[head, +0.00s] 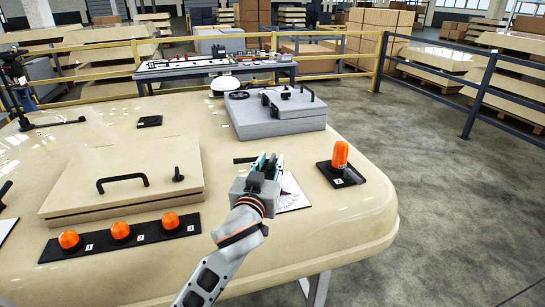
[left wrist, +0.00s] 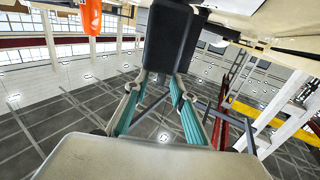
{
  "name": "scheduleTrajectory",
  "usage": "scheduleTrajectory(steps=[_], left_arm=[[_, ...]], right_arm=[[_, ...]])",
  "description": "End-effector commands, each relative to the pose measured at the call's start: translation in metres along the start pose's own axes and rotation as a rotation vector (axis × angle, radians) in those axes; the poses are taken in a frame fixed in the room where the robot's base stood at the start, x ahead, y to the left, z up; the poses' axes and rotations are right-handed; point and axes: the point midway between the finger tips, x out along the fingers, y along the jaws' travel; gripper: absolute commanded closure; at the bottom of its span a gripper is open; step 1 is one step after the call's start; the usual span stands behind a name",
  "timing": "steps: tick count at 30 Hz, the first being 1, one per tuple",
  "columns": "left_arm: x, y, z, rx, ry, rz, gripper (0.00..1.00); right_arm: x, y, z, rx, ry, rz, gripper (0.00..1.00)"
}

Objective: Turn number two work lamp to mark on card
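My left gripper (head: 266,168) reaches over the right part of the tan surface in the head view and points away from me. In the left wrist view its teal-padded fingers (left wrist: 163,90) converge on a black block (left wrist: 174,38), probably the work lamp's head. The block covers the fingertips, so whether they grip it or only stand around it is unclear. In the head view the gripper hides most of whatever stands there. A white card (head: 293,197) with dark markings lies beside and partly under the gripper. My right gripper is not in view.
An orange beacon (head: 340,156) on a black base stands right of the card. Three orange beacons sit on a black numbered strip (head: 105,242) at front left. A tan hatch (head: 135,190) with a handle and a grey box (head: 278,118) lie behind. The right corner is clear.

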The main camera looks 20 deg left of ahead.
Motion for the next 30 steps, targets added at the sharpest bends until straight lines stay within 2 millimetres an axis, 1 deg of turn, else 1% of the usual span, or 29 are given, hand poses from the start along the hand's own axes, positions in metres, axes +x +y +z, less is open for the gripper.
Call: scheduleTrajectory(steps=[1,3,6,12,16,17,18,19,26,30], left_arm=[[0.007,0.0,-0.001,0.003,0.001,0.0,0.75],[0.015,0.0,0.0,0.002,0.001,0.001,0.75],[0.022,0.0,0.0,0.001,0.001,0.001,0.75],[0.025,0.0,0.0,0.0,0.0,0.001,0.75],[0.025,0.0,0.0,0.0,0.0,0.001,0.75],[0.025,0.0,0.0,0.0,0.0,0.001,0.83],[0.025,0.0,0.001,0.0,0.0,0.001,0.93],[0.025,0.0,0.0,0.0,0.0,0.001,1.0],[0.025,0.0,0.0,0.001,-0.001,0.005,1.0],[0.026,0.0,-0.003,0.005,-0.002,0.049,1.0]], right_arm=[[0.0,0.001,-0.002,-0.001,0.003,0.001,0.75],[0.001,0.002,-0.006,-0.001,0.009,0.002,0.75],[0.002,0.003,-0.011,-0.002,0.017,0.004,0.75],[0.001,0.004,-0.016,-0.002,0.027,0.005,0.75],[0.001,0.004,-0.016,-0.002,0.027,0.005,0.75],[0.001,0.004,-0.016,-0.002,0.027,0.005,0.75],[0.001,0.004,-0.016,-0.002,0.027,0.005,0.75],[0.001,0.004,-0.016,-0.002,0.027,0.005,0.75],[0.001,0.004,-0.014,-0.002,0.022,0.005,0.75],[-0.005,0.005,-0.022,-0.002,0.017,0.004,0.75]])
